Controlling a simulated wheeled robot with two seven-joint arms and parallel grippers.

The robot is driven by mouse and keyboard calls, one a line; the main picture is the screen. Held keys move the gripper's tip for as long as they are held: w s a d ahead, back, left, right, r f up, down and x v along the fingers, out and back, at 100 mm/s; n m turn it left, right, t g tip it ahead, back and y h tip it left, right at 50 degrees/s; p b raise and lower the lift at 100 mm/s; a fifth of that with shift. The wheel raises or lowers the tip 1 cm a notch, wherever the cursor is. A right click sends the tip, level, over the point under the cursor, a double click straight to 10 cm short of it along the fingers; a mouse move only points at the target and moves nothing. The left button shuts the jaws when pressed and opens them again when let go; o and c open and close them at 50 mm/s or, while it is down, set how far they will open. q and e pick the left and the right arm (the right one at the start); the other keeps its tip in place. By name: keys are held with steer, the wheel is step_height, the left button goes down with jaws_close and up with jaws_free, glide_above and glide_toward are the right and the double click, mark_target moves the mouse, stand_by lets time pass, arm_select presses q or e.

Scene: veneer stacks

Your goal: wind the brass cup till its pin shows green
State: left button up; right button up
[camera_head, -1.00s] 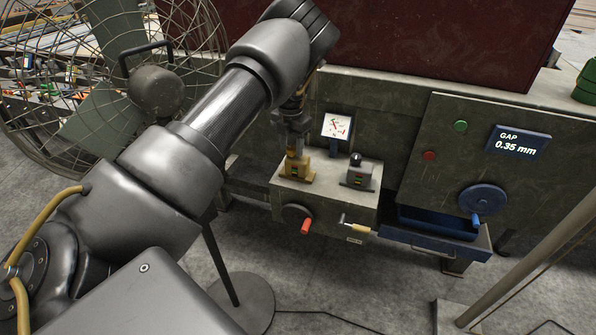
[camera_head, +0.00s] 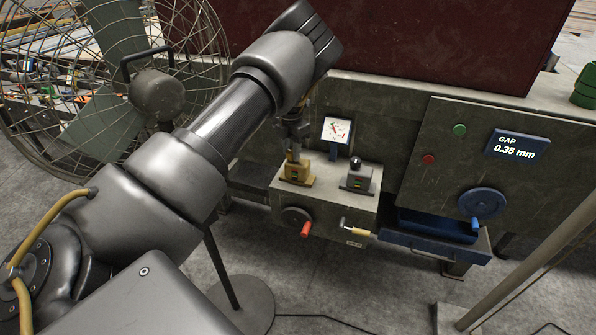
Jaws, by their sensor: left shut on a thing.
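The brass cup (camera_head: 297,174) stands upright on top of the grey machine box, left of a similar grey cup (camera_head: 358,180). My left gripper (camera_head: 294,153) reaches down from above, fingers around the brass cup's upper part, and is shut on it. The fingers and wrist partly hide the cup's top. A small greenish mark shows low on the brass cup's front, but its pin is too small to read. The grey cup has a black knob and small red and green marks. My right gripper is out of view.
A dial gauge (camera_head: 336,130) stands behind the cups. The box front has a red-handled crank (camera_head: 304,228) and a wooden-handled crank (camera_head: 361,232). A panel at right bears a blue handwheel (camera_head: 482,203) and a display (camera_head: 517,145) reading GAP 0.35 mm. A caged fan (camera_head: 110,75) stands at left.

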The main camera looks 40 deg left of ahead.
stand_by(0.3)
arm_select(q)
steer(key=shift+m, duration=0.9)
steer(key=shift+m+p, duration=0.35)
steer(key=shift+m, duration=0.65)
steer(key=shift+m, duration=0.9)
steer(key=shift+m+p, duration=0.4)
steer(key=shift+m, duration=0.5)
